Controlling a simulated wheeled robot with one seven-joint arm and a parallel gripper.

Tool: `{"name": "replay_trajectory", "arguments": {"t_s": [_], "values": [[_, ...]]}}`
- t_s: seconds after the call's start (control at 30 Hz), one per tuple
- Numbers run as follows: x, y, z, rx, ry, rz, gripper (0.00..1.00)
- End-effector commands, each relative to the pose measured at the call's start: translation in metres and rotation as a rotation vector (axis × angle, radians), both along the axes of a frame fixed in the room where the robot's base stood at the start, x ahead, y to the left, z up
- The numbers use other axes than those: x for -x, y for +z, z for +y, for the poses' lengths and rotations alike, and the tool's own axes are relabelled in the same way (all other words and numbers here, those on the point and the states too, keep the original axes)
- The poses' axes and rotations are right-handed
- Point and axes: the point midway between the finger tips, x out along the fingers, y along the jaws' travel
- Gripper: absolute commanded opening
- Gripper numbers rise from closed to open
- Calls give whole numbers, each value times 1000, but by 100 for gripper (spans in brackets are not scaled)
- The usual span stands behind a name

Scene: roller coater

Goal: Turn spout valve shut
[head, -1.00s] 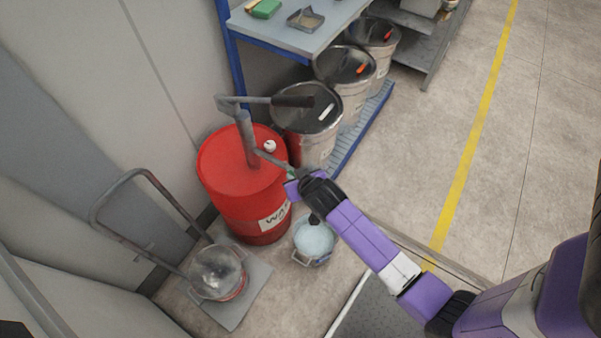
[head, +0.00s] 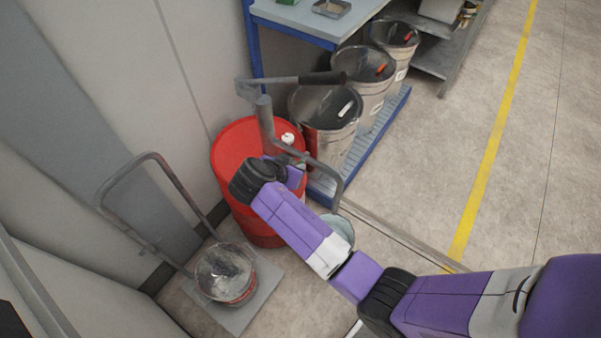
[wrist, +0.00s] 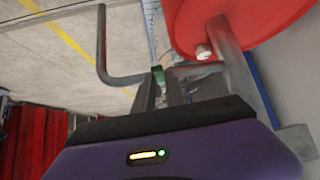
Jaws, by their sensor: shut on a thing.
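A red drum (head: 236,150) stands by the wall, with a grey hand pump (head: 265,118) rising from its lid. The grey spout pipe (head: 328,171) runs right from the pump and bends down above a pale bucket (head: 341,228), largely hidden behind my arm. In the wrist view the spout (wrist: 103,45) is a bent grey pipe, with a small green valve part (wrist: 158,75) on it. My gripper (wrist: 160,88) is at this part and shut on it; the exact contact is partly hidden. In the head view my wrist covers the valve and much of the drum's front.
A hand cart (head: 150,205) carrying a clear-topped container (head: 225,272) stands at the lower left. The floor right of the yellow line (head: 493,140) is clear.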

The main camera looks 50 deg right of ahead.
Motion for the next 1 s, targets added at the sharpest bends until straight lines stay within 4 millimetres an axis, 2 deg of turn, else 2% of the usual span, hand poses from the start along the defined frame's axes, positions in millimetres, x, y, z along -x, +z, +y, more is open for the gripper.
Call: {"name": "replay_trajectory", "arguments": {"t_s": [0.33, 0.83, 0.87, 0.9, 0.97, 1.0], "values": [[-8, -3, 2, -4, -122, 2, 0], [-9, -3, 2, -4, -139, 3, 0], [-9, -3, 2, -4, -139, 3, 19], [-9, -3, 2, -4, -139, 3, 26], [-9, -2, 2, -4, -139, 3, 37], [-9, -2, 2, -4, -139, 2, 37]]}}
